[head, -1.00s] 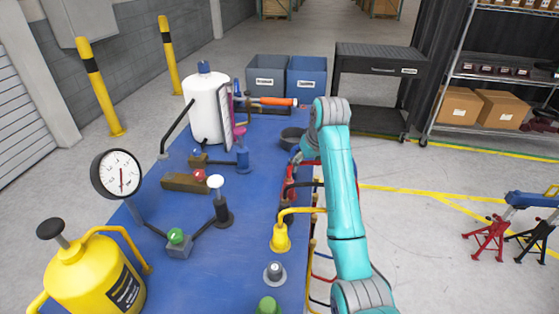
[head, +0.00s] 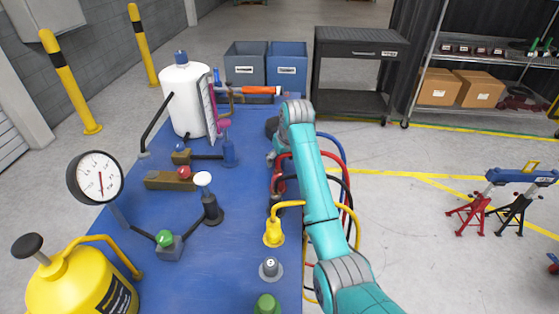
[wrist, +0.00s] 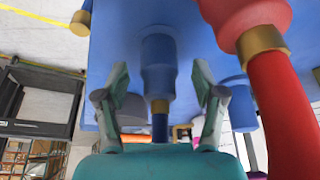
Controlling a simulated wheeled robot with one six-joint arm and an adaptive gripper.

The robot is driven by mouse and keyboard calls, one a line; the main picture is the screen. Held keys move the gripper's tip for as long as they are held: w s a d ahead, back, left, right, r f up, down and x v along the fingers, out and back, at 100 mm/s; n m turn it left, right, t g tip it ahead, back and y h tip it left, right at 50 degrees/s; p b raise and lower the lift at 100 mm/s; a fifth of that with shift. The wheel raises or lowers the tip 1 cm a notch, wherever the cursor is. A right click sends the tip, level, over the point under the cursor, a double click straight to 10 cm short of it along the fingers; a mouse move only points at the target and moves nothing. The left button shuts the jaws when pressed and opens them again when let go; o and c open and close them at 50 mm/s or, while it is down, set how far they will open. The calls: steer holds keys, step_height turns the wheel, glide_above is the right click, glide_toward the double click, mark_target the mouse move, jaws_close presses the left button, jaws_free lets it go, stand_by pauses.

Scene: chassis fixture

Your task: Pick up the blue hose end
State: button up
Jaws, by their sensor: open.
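In the wrist view the blue hose end (wrist: 158,55) is a blue cylinder with a brass collar and a blue hose running towards me. My gripper (wrist: 161,78) is open, with one finger on each side of the blue hose end. Gaps show between it and both fingers, so it is not gripped.
A red hose end (wrist: 248,22) with a thick red hose stands close to the right finger in the wrist view.

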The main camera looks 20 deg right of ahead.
steer(key=shift+x, duration=1.05)
jaws_close()
steer(key=shift+r, duration=0.1)
step_height(320, 180, up, 10)
steer(key=shift+f, duration=0.1)
steer(key=shift+s, duration=0.1)
